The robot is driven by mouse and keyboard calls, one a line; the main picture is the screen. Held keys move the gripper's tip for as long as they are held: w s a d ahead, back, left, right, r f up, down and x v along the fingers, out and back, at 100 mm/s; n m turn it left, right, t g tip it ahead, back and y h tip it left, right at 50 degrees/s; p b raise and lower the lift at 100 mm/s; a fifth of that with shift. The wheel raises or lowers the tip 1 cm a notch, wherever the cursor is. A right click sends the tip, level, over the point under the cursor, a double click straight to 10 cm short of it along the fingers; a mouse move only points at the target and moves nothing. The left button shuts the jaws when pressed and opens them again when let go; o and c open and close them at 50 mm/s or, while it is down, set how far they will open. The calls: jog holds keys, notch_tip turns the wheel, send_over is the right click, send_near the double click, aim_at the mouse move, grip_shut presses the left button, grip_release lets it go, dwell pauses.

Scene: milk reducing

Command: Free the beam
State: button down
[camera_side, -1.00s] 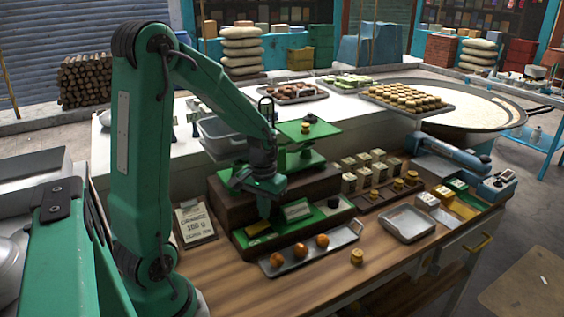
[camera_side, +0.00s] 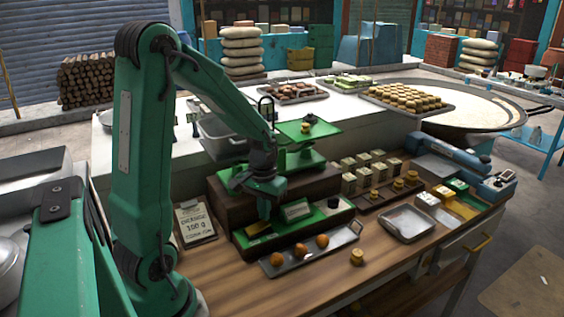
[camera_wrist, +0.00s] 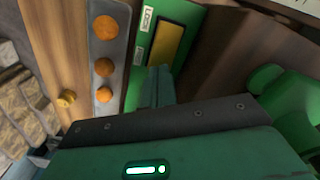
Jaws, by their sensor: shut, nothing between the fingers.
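The green balance scale (camera_side: 303,158) stands on a dark wooden base, with a flat green pan (camera_side: 312,136) on top; its beam is mostly hidden behind my arm. On the green front step lies a yellow bar (camera_side: 258,229) in a dark slot. In the wrist view the yellow bar (camera_wrist: 168,42) has a white label reading LOCK (camera_wrist: 148,18) beside one end and a second, unreadable label (camera_wrist: 138,53) near the other. My gripper (camera_side: 265,214) is shut and empty, pointing down at the step. In the wrist view its fingertips (camera_wrist: 160,72) are at the bar's near end; I cannot tell whether they touch.
A metal tray with several orange balls (camera_side: 322,242) lies in front of the step. A brass weight (camera_side: 357,257) stands on the table beside it. A sign card (camera_side: 195,222) lies left, an empty tray (camera_side: 407,223) right. Several stacked blocks (camera_side: 365,175) stand behind.

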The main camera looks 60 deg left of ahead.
aim_at(266, 224)
jog(key=shift+f, duration=0.9)
dwell(0.8)
jog(key=shift+r, duration=3.55)
jog(key=s+d+r+m+t, duration=0.2)
jog(key=s+d+r+m, duration=0.1)
jog(key=d+r, duration=0.2)
jog(key=s+d+r+m+t, duration=0.3)
jog(key=d+r, duration=0.3)
jog(key=d, duration=0.3)
jog(key=shift+s+d+t, duration=0.2)
jog(key=shift+s+t, duration=0.1)
jog(key=shift+s, duration=0.4)
